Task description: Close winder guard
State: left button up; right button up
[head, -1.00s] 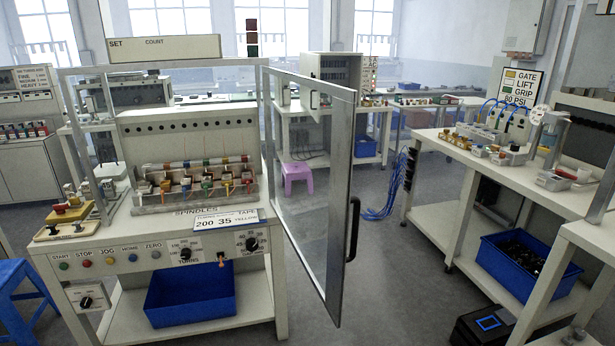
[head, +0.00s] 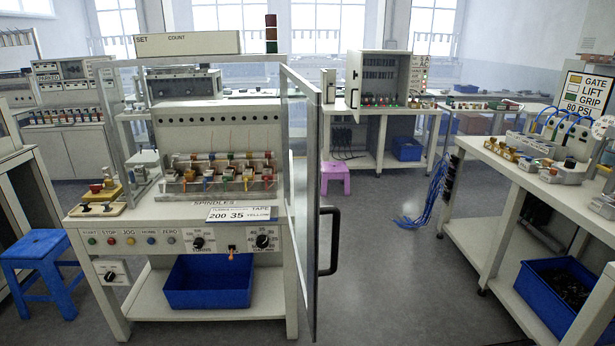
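The winder (head: 215,140) stands left of centre in the head view, a pale machine with a row of coloured spindles and a front panel of buttons and dials. Its guard (head: 301,190) is a clear framed door hinged at the machine's right side. The guard stands open, swung out toward me and seen almost edge-on. A black handle (head: 329,240) sticks out from its right face. The spindles are uncovered at the front. Neither of my grippers shows in the view.
A blue stool (head: 40,262) stands left of the winder. A blue bin (head: 208,282) sits on its lower shelf. A bench (head: 505,185) with a blue bin (head: 560,292) below is at right. A pink stool (head: 335,178) stands behind. The floor between winder and right bench is clear.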

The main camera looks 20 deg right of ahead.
aim_at(314, 95)
jog(key=i+l, duration=0.1)
jog(key=l, duration=0.3)
jog(key=i+l, duration=0.1)
jog(key=l, duration=0.35)
jog(key=i+l, duration=0.1)
jog(key=l, duration=0.3)
jog(key=u, duration=0.05)
